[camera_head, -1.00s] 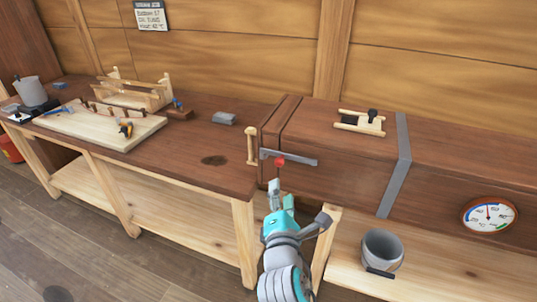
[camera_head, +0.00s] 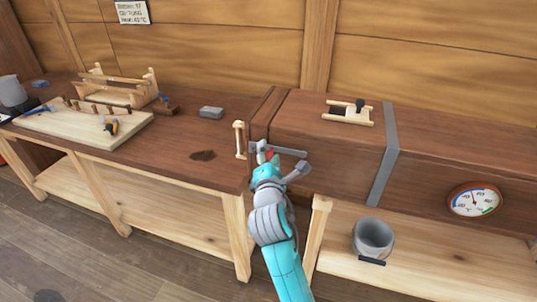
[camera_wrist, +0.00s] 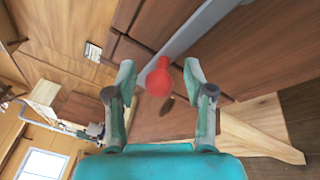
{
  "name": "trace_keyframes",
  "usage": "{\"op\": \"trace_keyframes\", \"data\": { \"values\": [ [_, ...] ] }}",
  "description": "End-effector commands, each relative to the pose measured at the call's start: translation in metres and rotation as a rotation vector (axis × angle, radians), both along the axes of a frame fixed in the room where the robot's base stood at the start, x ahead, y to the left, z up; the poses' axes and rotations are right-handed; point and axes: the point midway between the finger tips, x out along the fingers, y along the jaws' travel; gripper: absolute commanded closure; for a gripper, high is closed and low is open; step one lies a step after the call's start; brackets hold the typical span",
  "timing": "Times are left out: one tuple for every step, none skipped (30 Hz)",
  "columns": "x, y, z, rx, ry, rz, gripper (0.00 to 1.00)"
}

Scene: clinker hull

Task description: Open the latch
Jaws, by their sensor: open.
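The latch is a grey metal bar (camera_head: 285,150) across the end of the long wooden steam box (camera_head: 330,145). Its red knob (camera_wrist: 159,80) shows between my fingers in the wrist view, and the grey bar runs up and right behind it. My gripper (camera_head: 267,152) is at the knob in the head view and hides most of it. In the wrist view my gripper (camera_wrist: 160,80) is open, with one finger on each side of the knob. A gap shows between the knob and the right finger; whether the left finger touches it I cannot tell.
A wooden bench (camera_head: 200,175) with a pale board (camera_head: 85,125) and tools stands left. A grey bucket (camera_head: 373,238) sits on the shelf below the box. A round dial (camera_head: 475,200) is on the box front. A wooden peg handle (camera_head: 239,140) stands left of the latch.

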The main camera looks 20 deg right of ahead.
Motion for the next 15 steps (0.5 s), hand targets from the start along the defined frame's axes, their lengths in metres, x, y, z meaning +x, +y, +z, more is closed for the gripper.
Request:
{"op": "trace_keyframes", "data": {
  "values": [
    [0.0011,-0.0004,0.0001,0.0,0.0,0.0,0.47],
    [0.0015,-0.0005,0.0001,0.0,0.0,0.0,0.47],
    [0.0017,-0.0006,0.0001,0.0,0.0,0.0,0.47],
    [0.0017,-0.0006,0.0001,0.0,0.0,0.0,0.47],
    [0.0016,-0.0006,0.0001,0.0,0.0,0.0,0.47],
    [0.0016,-0.0006,0.0001,0.0,0.0,0.0,0.47],
    [0.0015,-0.0005,0.0001,0.0,0.0,0.0,0.47],
    [0.0015,-0.0005,0.0001,0.0,0.0,0.0,0.47],
    [0.0015,-0.0006,0.0001,0.0,0.0,0.0,0.52],
    [0.0015,-0.0005,0.0001,0.0,0.0,0.0,0.59],
    [0.0014,-0.0006,0.0001,0.0,0.0,0.0,0.67],
    [0.0014,-0.0006,0.0001,0.0,0.0,0.0,0.77],
    [0.0014,-0.0006,0.0001,0.0,0.0,0.0,0.84],
    [0.0014,-0.0006,0.0001,0.0,0.0,0.0,0.92],
    [0.0014,-0.0007,0.0002,0.0,0.0,0.0,1.0]
  ]
}}
